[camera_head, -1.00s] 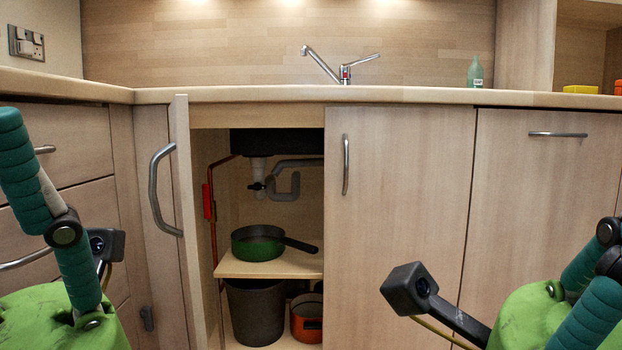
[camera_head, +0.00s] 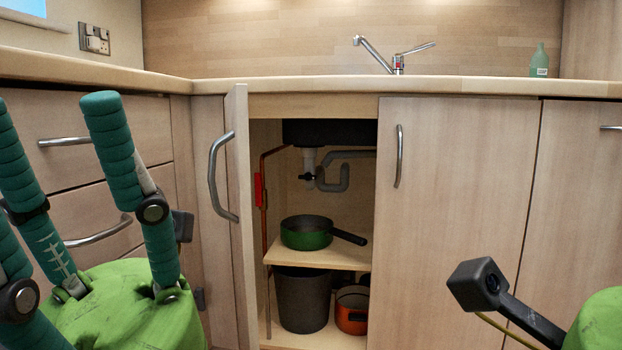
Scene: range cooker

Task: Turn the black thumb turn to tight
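The black thumb turn (camera_head: 305,176) is a small dark piece on the white drain pipe (camera_head: 309,160) under the sink, inside the open cabinet. It is too small to tell which way it is turned. My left gripper (camera_head: 55,130) is at the lower left with its teal fingers spread and nothing between them, outside the cabinet and left of its open door. My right gripper (camera_head: 600,325) shows only part of its green body at the lower right edge; its fingers are out of frame. Neither gripper touches the thumb turn.
The open cabinet door (camera_head: 239,200) stands between my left gripper and the opening. A red handle (camera_head: 259,189) sits on a copper pipe at left inside. A green pan (camera_head: 306,233) is on the shelf, with a dark bin (camera_head: 302,300) and orange pot (camera_head: 352,310) below.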

